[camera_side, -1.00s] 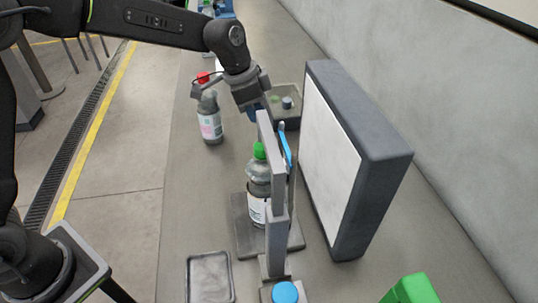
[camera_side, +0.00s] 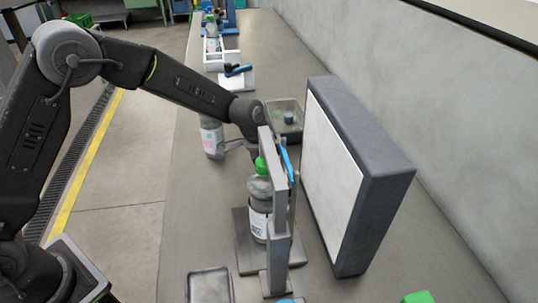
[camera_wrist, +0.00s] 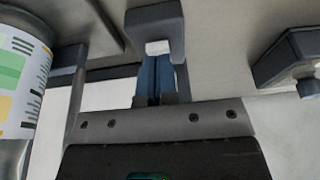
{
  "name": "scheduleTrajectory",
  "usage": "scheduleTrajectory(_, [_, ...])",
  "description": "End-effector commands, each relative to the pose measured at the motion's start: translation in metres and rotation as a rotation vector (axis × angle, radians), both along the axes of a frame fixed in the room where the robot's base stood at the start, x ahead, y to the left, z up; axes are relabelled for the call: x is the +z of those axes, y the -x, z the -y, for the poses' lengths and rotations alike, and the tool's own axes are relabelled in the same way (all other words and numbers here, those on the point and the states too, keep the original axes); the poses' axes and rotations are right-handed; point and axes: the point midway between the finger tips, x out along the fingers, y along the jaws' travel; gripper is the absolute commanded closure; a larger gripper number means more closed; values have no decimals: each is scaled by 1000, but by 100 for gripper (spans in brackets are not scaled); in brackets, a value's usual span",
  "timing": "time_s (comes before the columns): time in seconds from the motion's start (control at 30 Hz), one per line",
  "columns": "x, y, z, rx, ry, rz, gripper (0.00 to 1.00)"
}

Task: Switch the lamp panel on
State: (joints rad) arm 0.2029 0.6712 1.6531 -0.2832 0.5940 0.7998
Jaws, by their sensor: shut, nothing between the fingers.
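The lamp panel (camera_side: 332,155) is a thick dark-grey slab with a plain white face, standing on edge at the right in the side view. I cannot tell whether it is lit, and no switch can be made out on it there. In the wrist view my gripper (camera_wrist: 155,75) has its two blue fingers together and empty. Their tips are close to a small white block (camera_wrist: 157,47) in a grey bracket (camera_wrist: 153,20); contact cannot be told.
Another bottle (camera_side: 211,138) stands to the left. A grey tray (camera_side: 285,122) lies behind; a flat dish (camera_side: 209,284) lies in front.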

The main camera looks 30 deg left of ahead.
Motion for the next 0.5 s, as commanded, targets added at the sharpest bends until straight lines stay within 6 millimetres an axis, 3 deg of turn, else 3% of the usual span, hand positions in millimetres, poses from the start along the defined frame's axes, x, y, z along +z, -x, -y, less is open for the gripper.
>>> scheduleTrajectory(0.5, [-10, 1, -1, 0, -1, -1, 100])
